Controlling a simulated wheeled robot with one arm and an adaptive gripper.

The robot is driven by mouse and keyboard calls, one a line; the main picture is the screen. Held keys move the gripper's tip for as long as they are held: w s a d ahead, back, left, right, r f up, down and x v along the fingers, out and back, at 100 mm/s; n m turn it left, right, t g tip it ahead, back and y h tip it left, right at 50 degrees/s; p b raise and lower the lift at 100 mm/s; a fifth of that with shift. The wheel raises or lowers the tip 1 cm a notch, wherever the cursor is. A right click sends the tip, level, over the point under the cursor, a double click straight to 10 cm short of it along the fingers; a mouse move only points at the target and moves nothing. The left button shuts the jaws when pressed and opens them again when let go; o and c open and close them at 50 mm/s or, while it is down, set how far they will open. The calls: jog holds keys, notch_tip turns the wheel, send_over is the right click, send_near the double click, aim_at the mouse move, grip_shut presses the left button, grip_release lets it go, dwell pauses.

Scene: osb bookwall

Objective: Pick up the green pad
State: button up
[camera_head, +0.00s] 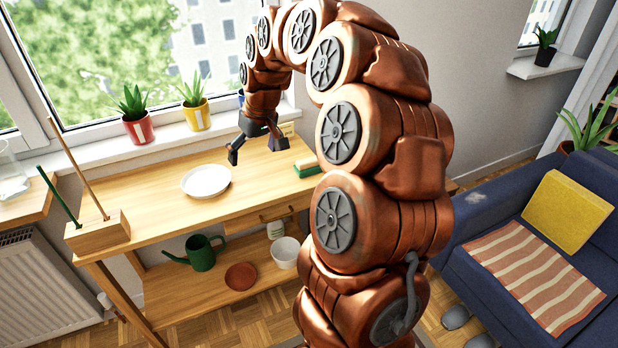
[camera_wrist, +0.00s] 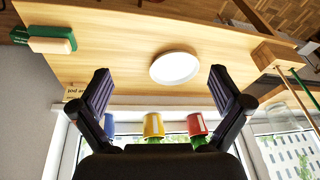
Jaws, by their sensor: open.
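The green pad (camera_head: 306,168) lies on the wooden table at its right part, with a pale yellowish layer on one side. It also shows at the upper left of the wrist view (camera_wrist: 56,40). My gripper (camera_head: 256,151) is open and empty above the table, left of the pad in the head view and apart from it. In the wrist view the two fingers (camera_wrist: 160,73) are spread wide with nothing between them, and the pad lies outside them. Part of the table is hidden behind my arm.
A white plate (camera_head: 206,181) lies on the table (camera_head: 160,210) left of the pad. A wooden block (camera_head: 97,232) with sticks stands at the left end. Potted plants (camera_head: 138,127) line the windowsill. A small sign (camera_head: 287,129) stands behind the pad. A watering can (camera_head: 202,254) sits below.

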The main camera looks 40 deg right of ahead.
jog(key=w+d+f+m+h+b, duration=0.1)
jog(key=w+d+f+b, duration=0.15)
jog(key=d, duration=0.45)
jog(key=w+d+f+m+b, duration=0.1)
jog(key=d+f, duration=0.3)
jog(key=d, duration=0.3)
jog(key=t+h+b, duration=0.1)
jog(key=b, duration=0.1)
send_near(309, 160)
jog(key=f, duration=0.2)
jog(key=shift+w+d+f+m, duration=0.15)
jog(key=shift+w+f+m, duration=0.35)
jog(key=shift+f, duration=0.45)
jog(key=shift+w+d+p+x, duration=0.15)
jog(key=shift+p+x, duration=0.25)
jog(key=shift+x, duration=0.9)
jog(key=shift+w+d+p+x, duration=0.1)
jog(key=shift+p+x, duration=0.3)
jog(key=shift+x, duration=0.85)
jog(key=shift+r, duration=0.15)
jog(key=c, duration=0.9)
